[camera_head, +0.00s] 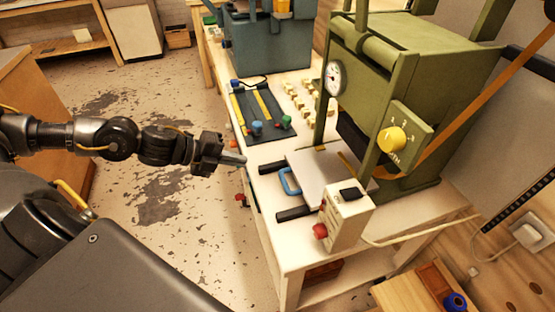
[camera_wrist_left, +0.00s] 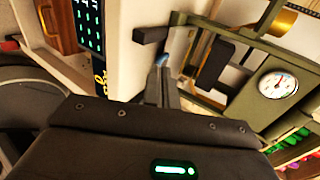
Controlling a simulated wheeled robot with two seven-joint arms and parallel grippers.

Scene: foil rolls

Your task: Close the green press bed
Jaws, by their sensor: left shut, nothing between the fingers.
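The green press (camera_head: 415,75) stands on the white bench, with its round gauge (camera_head: 334,79) on the front post. Its flat grey bed (camera_head: 325,178) sticks out from the press toward the left, between two dark rails. A blue handle (camera_head: 290,181) is on the bed's outer edge. My left gripper (camera_head: 240,160) is shut and empty, left of the handle near the bench edge and apart from it in the head view. In the left wrist view its fingers (camera_wrist_left: 161,88) are together, with a blue piece, likely the handle (camera_wrist_left: 162,60), just beyond the tips. My right gripper is out of view.
A control box (camera_head: 343,213) with a red button stands at the bed's near side, its cable running right. A dark mat (camera_head: 259,112) with small tools and several pale blocks lie behind the bed. Open floor is left of the bench.

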